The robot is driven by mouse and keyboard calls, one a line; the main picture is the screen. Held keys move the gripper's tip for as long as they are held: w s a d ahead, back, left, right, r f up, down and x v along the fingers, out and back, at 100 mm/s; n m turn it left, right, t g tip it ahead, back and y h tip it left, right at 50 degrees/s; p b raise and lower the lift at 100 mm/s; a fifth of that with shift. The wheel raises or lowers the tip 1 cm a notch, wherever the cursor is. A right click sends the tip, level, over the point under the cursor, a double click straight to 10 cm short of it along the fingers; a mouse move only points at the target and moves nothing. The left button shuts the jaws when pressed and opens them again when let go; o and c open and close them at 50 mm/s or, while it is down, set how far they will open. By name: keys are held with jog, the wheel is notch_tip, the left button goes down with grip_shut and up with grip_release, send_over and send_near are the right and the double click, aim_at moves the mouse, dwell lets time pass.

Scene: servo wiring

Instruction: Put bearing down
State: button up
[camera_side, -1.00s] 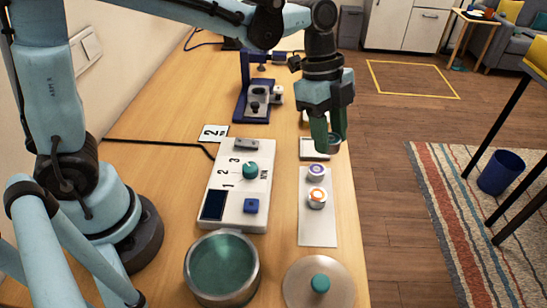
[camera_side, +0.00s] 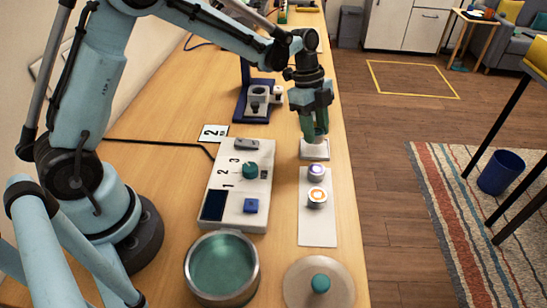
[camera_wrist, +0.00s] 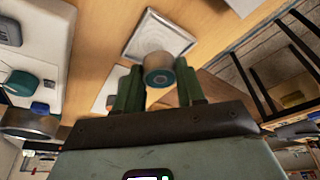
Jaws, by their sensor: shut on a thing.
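My gripper (camera_side: 315,139) points down over the right side of the wooden bench. Its green fingers are shut on the bearing (camera_wrist: 160,70), a short metal ring with a dark bore that shows between the fingertips in the wrist view. In the side view the fingers mostly hide the bearing. Just below the fingertips is a small pale square tray (camera_side: 315,152); it also shows in the wrist view (camera_wrist: 134,46), partly behind the bearing. I cannot tell whether the bearing touches the tray.
A white mat (camera_side: 318,230) with two small round jars (camera_side: 316,185) lies nearer the camera. A control box (camera_side: 232,205) is left of it. A blue stand (camera_side: 244,100) is behind. A pot (camera_side: 221,268) and a lid (camera_side: 300,285) are in front. The bench's right edge is close.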

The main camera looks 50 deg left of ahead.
jog(key=shift+f, duration=1.25)
jog(key=shift+f, duration=0.15)
jog(key=o, duration=0.8)
jog(key=v, duration=1.2)
jog(key=shift+s+a+r+n+t+y, duration=0.45)
jog(key=shift+s+n+t, duration=0.75)
jog(key=shift+s+n, duration=1.7)
jog(key=shift+s+a+r+n+t+y, duration=0.15)
jog(key=shift+s+n+t+y, duration=0.8)
jog(key=shift+s+n, duration=1.95)
jog(key=shift+s+a+r+n+t+y, duration=0.3)
jog(key=shift+s+n+t, duration=1.15)
jog(key=shift+s+n, duration=1.45)
